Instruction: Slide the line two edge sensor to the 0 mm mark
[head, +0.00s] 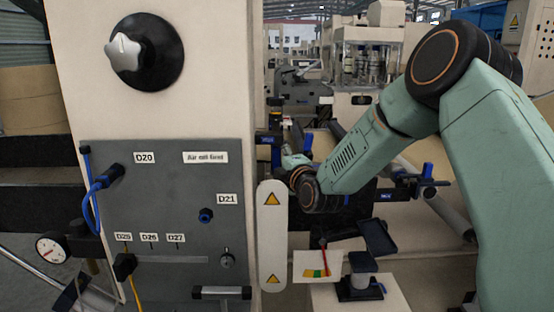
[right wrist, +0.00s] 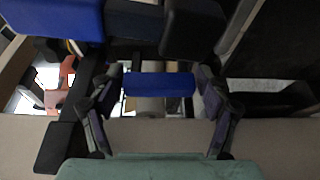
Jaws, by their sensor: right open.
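My right gripper (head: 292,161) is beyond the end of the grey panel in the head view, mostly hidden by its own wrist. In the right wrist view its two fingers (right wrist: 160,88) stand apart, open, on either side of a blue block (right wrist: 160,84). I cannot tell whether they touch it. Black and blue sensor-like parts sit on a post (head: 268,139) left of the gripper and on a bar (head: 384,195) to its right. I cannot read which is the line two edge sensor. No 0 mm mark is legible. My left gripper is not in view.
The grey panel (head: 160,225) with labels and knobs fills the left. A pale guard plate (head: 272,235) with warning triangles stands close to my right wrist. A colour-striped card (head: 317,267) and a black stand (head: 360,285) are below. Rollers (head: 447,212) lie to the right.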

